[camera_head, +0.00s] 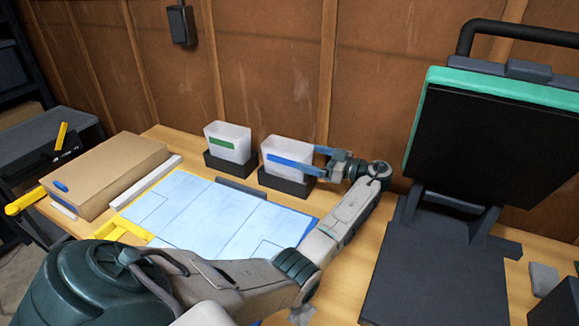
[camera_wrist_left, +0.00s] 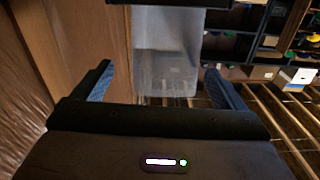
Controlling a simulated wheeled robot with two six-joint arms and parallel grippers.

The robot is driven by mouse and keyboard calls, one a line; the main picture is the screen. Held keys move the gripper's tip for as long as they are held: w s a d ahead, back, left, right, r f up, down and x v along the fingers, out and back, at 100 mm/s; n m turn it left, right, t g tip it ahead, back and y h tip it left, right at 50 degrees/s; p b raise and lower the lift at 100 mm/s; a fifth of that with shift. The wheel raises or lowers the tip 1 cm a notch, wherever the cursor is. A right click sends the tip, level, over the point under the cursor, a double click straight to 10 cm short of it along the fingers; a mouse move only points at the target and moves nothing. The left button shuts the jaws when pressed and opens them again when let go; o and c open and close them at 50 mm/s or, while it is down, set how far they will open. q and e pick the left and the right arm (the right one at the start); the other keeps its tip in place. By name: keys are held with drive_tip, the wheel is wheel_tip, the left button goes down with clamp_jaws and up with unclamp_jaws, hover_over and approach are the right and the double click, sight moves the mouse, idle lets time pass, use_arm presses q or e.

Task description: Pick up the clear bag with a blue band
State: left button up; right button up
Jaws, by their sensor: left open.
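The clear bag with a blue band (camera_head: 284,147) stands upright in a small black holder (camera_head: 285,184) on the bench, near the wooden wall. My left gripper (camera_head: 318,160) reaches it from the right side. Its fingers are open, at the bag's right edge and about band height. In the left wrist view the pale bag (camera_wrist_left: 168,50) shows between and beyond the two spread fingers (camera_wrist_left: 160,75), with gaps on both sides. I cannot tell if either finger touches it. My right gripper is out of view.
A similar bag with a green band (camera_head: 227,138) stands in its own black holder to the left. A light blue mat (camera_head: 205,215) lies in front. A cardboard box (camera_head: 105,170) is at left; a large black and green press (camera_head: 490,130) stands at right.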

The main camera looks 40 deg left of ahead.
sight(297, 153)
use_arm(q)
drive_tip(key=shift+a+r, duration=0.1)
drive_tip(key=shift+a, duration=0.05)
drive_tip(key=shift+s+a+r+p, duration=0.15)
drive_tip(key=shift+s+a+p, duration=0.15)
drive_tip(key=shift+a+p, duration=0.25)
drive_tip(key=shift+s+a+r+p, duration=0.1)
drive_tip(key=shift+s+a+p, duration=0.2)
drive_tip(key=shift+a+p, duration=0.25)
drive_tip(key=shift+p+x, duration=0.4)
drive_tip(key=shift+x, duration=0.6)
drive_tip(key=shift+s+a+f, duration=0.1)
drive_tip(key=shift+a+f, duration=0.1)
drive_tip(key=shift+a, duration=0.05)
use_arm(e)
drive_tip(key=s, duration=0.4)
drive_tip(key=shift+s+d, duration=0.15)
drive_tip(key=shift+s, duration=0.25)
use_arm(q)
drive_tip(key=shift+c, duration=0.2)
drive_tip(key=c, duration=1.2)
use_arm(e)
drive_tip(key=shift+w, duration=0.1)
